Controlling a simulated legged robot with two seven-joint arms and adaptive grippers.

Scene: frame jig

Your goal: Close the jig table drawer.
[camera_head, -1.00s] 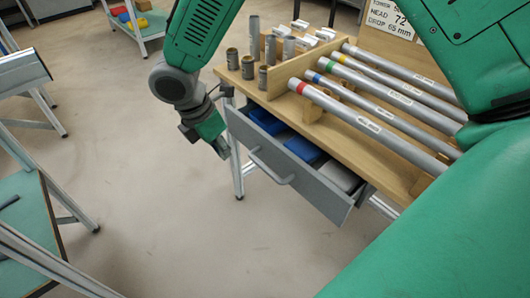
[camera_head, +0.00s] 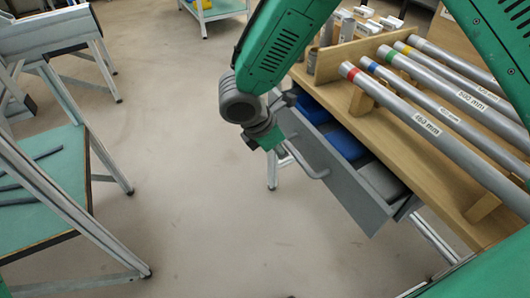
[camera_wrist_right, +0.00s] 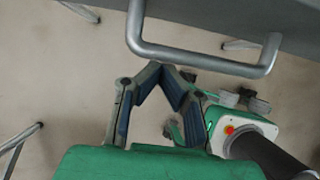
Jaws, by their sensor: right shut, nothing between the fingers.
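The jig table drawer (camera_head: 352,190) stands open, pulled out from under the wooden jig table top (camera_head: 440,178). Its grey front carries a bar handle (camera_head: 305,165). Blue bins (camera_head: 347,143) and a grey bin (camera_head: 381,181) show inside. My right gripper (camera_head: 279,150) is just in front of the drawer front, by the left end of the handle, and overlaps it in the head view. In the right wrist view my right gripper (camera_wrist_right: 164,70) is shut and empty, with the handle (camera_wrist_right: 200,62) beyond its tips; contact is not visible. My left gripper is out of view.
Metal tubes with coloured bands (camera_head: 440,90) lie on wooden supports on the table top. A green-topped bench (camera_head: 45,185) stands at the left and a small shelf (camera_head: 215,8) at the back. The floor (camera_head: 190,190) between is clear.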

